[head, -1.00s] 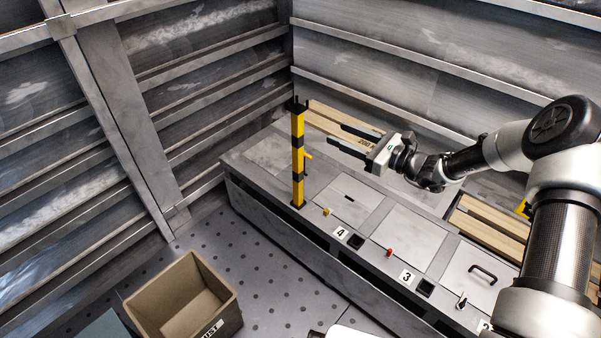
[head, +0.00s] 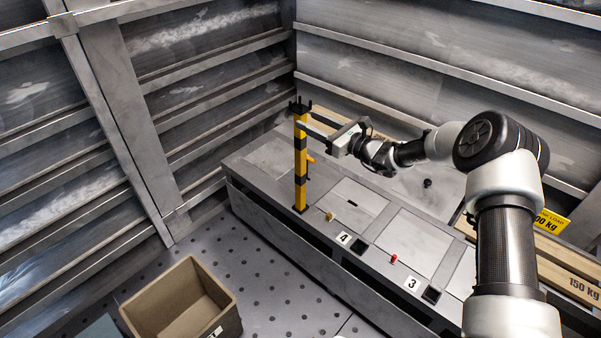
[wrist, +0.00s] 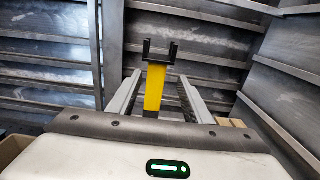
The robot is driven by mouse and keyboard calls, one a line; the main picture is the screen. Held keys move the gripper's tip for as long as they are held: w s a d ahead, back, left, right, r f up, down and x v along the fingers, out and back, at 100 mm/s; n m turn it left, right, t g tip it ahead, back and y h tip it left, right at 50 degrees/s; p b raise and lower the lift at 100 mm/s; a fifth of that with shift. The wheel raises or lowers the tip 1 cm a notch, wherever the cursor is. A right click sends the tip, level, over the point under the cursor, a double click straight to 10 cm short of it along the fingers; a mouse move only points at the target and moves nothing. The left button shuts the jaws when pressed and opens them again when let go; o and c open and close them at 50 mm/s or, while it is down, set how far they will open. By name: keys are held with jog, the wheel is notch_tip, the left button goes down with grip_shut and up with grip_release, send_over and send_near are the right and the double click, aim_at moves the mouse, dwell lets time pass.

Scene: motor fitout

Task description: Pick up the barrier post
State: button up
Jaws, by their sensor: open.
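The barrier post (head: 300,160) is yellow with black bands and a forked black top. It stands upright on the grey bench, near its left end. My gripper (head: 308,125) is open at the post's upper part, with its fingers reaching toward it from the right. In the wrist view the post (wrist: 154,88) shows between the two open fingers (wrist: 157,92), its fork rising beyond the fingertips. I cannot tell whether either finger touches the post. The post's lower part is hidden in the wrist view.
The grey bench (head: 265,190) has hatches, numbered labels and small knobs along its front. A brown bin (head: 165,312) stands on the perforated floor at lower left. Wooden beams (head: 560,262) lie behind the bench, and ribbed metal walls (head: 200,75) close in the corner.

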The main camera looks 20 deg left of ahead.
aim_at(304, 120)
jog(key=x, duration=0.2)
jog(key=b+x, duration=0.1)
jog(key=x, duration=0.1)
jog(key=shift+s+a+f, duration=0.25)
jog(key=shift+s+f, duration=0.05)
jog(key=shift+f, duration=0.05)
jog(key=shift+c, duration=0.4)
grip_shut()
dwell(0.6)
jog(key=shift+r, duration=0.3)
